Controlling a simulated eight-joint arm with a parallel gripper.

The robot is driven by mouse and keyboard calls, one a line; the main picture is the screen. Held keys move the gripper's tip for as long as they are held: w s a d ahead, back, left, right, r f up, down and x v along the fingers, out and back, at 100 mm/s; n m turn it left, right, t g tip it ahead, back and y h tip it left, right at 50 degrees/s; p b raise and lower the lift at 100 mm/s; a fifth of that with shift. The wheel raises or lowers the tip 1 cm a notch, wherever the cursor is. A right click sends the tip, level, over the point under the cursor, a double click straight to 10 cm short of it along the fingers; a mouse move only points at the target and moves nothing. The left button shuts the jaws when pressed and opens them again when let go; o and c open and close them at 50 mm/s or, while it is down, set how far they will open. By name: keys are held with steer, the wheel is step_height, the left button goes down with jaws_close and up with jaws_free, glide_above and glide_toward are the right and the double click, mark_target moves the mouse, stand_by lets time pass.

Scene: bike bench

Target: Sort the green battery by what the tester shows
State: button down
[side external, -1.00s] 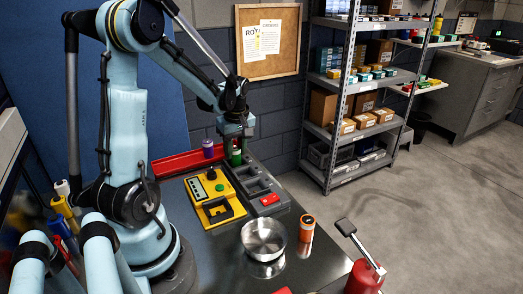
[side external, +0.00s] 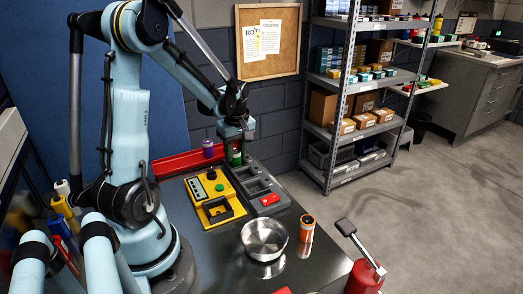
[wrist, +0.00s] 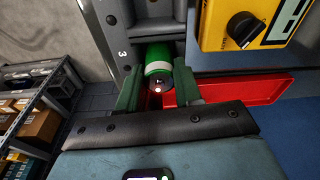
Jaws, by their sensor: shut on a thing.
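My gripper (wrist: 157,92) is shut on the green battery (wrist: 158,65), which has a white band and a metal end facing the wrist camera. In the side view the green battery (side external: 235,158) hangs below my gripper at the far end of the grey rack (side external: 252,182). In the wrist view it is at the rack's compartment marked 3; I cannot tell whether it rests in it or is just above. The yellow tester (side external: 213,203) lies left of the rack, with a dark knob and a green spot. Its reading is not legible.
A red tray (side external: 180,165) lies behind the tester, with a purple battery (side external: 207,148) standing near it. A red piece (side external: 269,199) is at the rack's near end. A metal bowl (side external: 264,240) and an orange battery (side external: 307,228) stand at the front right.

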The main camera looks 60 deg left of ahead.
steer(key=shift+f, duration=0.1)
steer(key=c, duration=1)
jaws_free()
steer(key=shift+c, duration=0.2)
step_height(320, 180, up, 11)
steer(key=d, duration=0.1)
steer(key=shift+d, duration=0.35)
steer(key=shift+w, duration=0.1)
steer(key=d+m+t+h, duration=0.1)
steer(key=d+m+t, duration=0.6)
steer(key=d+m, duration=1.2)
steer(key=d, duration=0.4)
steer(key=shift+w+f+h, duration=0.15)
steer(key=shift+f+h, duration=0.2)
steer(key=shift+h, duration=0.05)
